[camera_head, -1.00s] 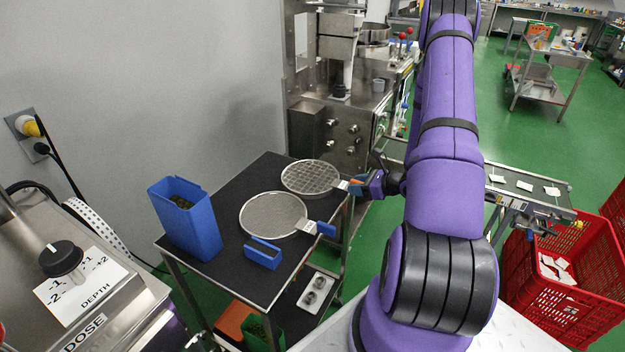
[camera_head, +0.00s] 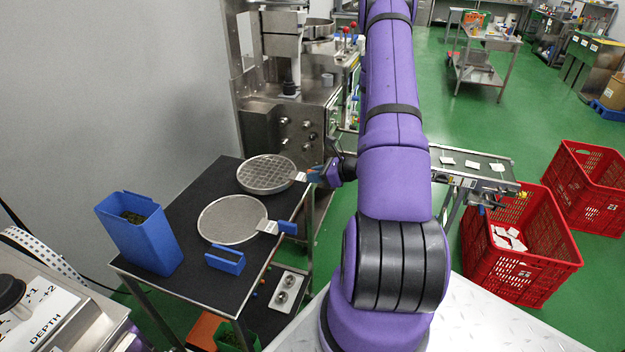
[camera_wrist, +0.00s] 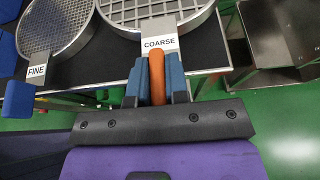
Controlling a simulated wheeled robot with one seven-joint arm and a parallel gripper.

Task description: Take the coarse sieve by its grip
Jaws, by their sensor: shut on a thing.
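The coarse sieve (camera_head: 267,174) is round with a wide mesh and lies at the back right of the black-topped table. In the wrist view its label reads COARSE, and its orange grip (camera_wrist: 157,78) points towards me. My gripper (camera_wrist: 157,88) is shut on that grip, one blue finger on each side. In the head view my gripper (camera_head: 315,176) is at the table's right edge, at the end of the sieve's grip. The fine sieve (camera_head: 232,219) lies in front of the coarse one, with a blue grip (camera_head: 288,228); its label FINE shows in the wrist view (camera_wrist: 37,71).
A tall blue bin (camera_head: 138,240) with dark contents and a small blue holder (camera_head: 225,260) stand on the table (camera_head: 190,205). A steel machine (camera_head: 285,120) stands behind. A conveyor (camera_head: 478,165) and red crates (camera_head: 525,262) are at the right.

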